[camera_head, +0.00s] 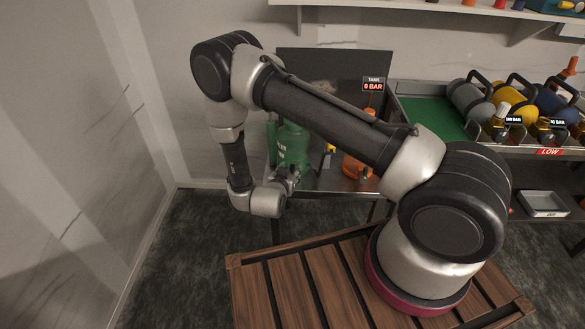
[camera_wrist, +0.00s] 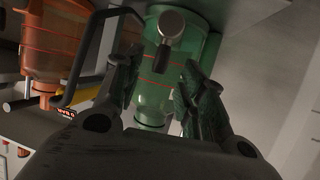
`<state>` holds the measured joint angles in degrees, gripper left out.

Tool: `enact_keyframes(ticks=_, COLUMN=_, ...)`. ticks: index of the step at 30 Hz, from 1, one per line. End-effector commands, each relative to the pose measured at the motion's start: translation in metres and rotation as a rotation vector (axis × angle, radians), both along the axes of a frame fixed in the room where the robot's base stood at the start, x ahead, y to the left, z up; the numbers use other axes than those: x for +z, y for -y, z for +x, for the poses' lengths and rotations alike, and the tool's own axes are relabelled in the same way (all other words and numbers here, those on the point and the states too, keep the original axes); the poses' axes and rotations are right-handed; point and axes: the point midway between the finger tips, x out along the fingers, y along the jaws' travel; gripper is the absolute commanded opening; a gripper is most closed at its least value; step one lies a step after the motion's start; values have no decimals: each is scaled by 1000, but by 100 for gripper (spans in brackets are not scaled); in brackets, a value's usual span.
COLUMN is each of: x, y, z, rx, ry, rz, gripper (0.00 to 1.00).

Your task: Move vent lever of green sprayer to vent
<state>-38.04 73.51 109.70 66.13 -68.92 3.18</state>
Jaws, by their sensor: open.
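The green sprayer (camera_head: 292,147) stands on the bench at the left end, partly behind my gripper (camera_head: 290,178) in the head view. In the wrist view, its translucent green body with red lines (camera_wrist: 155,92) fills the middle, seen upside down. A grey round knob with a short dark stem (camera_wrist: 171,24) shows against the green body; I cannot tell for sure whether it is the vent lever or how it is set. My gripper (camera_wrist: 162,62) is open in the wrist view, its dark ribbed fingers on either side of the green body. Nothing is held; contact is unclear.
An orange sprayer (camera_head: 359,167) stands to the right; it also shows in the wrist view (camera_wrist: 52,57). A black handle loop (camera_wrist: 72,62) lies close to the left finger.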

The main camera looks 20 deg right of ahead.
Motion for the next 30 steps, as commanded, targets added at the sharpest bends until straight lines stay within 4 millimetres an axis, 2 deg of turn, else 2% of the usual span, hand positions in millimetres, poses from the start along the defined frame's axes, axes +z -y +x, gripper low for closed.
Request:
enact_keyframes(ticks=3, x=-8, y=11, z=17, rx=-4, ry=0, rz=2, gripper=41)
enact_keyframes(ticks=9, x=-18, y=21, z=35, rx=-2, ry=-3, rz=1, gripper=41)
enact_keyframes(ticks=19, x=-19, y=22, z=39, rx=0, ry=-3, rz=1, gripper=41)
enact_keyframes(ticks=26, x=-19, y=22, z=39, rx=0, ry=-3, rz=1, gripper=0)
enact_keyframes(ticks=30, x=-19, y=22, z=39, rx=0, ry=-2, rz=0, gripper=0)
